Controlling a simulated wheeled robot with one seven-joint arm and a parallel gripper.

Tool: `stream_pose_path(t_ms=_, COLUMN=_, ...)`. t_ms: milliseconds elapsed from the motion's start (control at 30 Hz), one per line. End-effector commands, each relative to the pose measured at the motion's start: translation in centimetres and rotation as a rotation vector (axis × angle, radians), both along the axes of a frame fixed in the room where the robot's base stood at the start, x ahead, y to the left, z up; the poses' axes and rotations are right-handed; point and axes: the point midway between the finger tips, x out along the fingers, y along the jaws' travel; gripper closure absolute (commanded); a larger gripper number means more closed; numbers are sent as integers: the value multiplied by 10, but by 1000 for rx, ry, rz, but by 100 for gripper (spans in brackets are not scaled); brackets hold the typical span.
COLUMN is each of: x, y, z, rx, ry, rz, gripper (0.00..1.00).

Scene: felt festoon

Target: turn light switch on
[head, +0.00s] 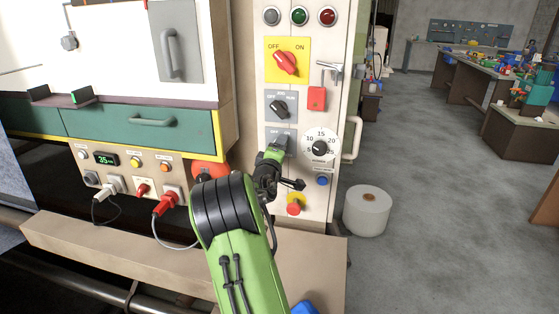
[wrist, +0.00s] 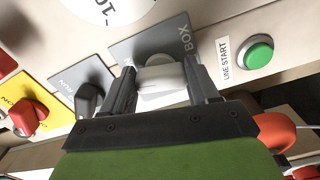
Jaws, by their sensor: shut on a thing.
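A grey switch plate (wrist: 145,42) on the control panel carries the word BOX; the rest of its lettering is hidden, so I cannot read whether it names the light. Its pale knob (wrist: 160,74) is between the two fingers of my gripper (wrist: 160,85), which is shut on it. In the head view my gripper (head: 278,145) reaches the panel and covers most of this plate (head: 272,133), with OFF showing at its upper left. The knob's setting cannot be told.
Above are a black OFF/RUN switch (head: 280,106) and a red OFF/ON switch (head: 286,64). A numbered dial (head: 320,147) is close at the right. A green LINE START button (wrist: 259,52) is beside my gripper. A white roll (head: 367,212) stands on the floor.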

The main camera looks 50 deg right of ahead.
Motion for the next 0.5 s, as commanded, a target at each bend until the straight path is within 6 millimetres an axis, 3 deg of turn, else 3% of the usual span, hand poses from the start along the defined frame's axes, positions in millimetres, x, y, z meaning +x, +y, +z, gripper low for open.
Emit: stream_pose_path(t_ms=500, x=0, y=0, z=-5, rx=114, ry=-260, rz=-1, gripper=71)
